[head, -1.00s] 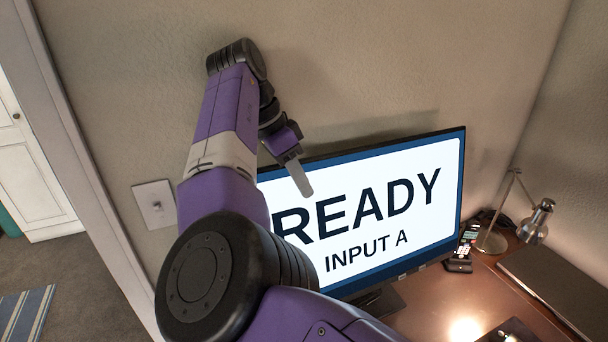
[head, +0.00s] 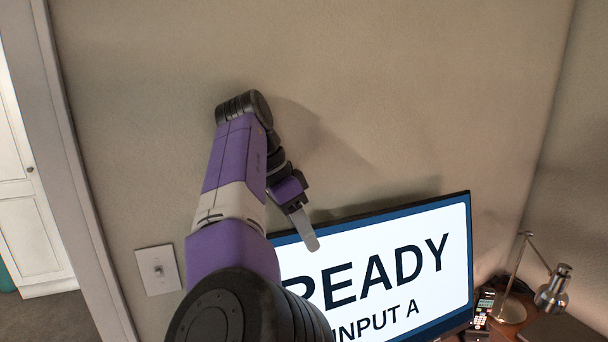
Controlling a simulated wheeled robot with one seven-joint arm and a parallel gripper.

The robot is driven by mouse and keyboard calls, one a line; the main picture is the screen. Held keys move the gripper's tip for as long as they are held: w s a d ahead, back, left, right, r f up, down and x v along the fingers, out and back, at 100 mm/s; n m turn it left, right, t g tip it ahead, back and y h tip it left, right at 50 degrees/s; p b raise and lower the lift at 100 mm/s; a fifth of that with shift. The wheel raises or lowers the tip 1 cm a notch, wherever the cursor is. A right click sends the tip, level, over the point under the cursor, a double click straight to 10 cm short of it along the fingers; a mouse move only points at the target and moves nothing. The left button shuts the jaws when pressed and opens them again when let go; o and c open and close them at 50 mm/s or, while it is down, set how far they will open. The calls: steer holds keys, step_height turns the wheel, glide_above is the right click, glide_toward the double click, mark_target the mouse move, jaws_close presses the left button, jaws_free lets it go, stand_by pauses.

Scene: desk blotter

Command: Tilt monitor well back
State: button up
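The monitor (head: 433,222) stands at the lower right in the head view, its lit white screen reading "READY" and "INPUT A". My arm covers its left part, and the frame cuts off its lower edge. My gripper (head: 312,240) points down over the upper left part of the screen, near the top edge. I see only one grey finger clearly, so its opening cannot be judged. Whether it touches the monitor cannot be told.
A wall rises close behind the monitor, with a light switch (head: 158,269) at the left. A desk lamp (head: 553,290) and a phone (head: 483,308) stand right of the monitor. Free wall space lies above the monitor.

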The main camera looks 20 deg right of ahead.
step_height(320, 180, up, 16)
steer(key=p, duration=0.3)
steer(key=shift+r, duration=0.25)
steer(key=shift+d+f, duration=0.1)
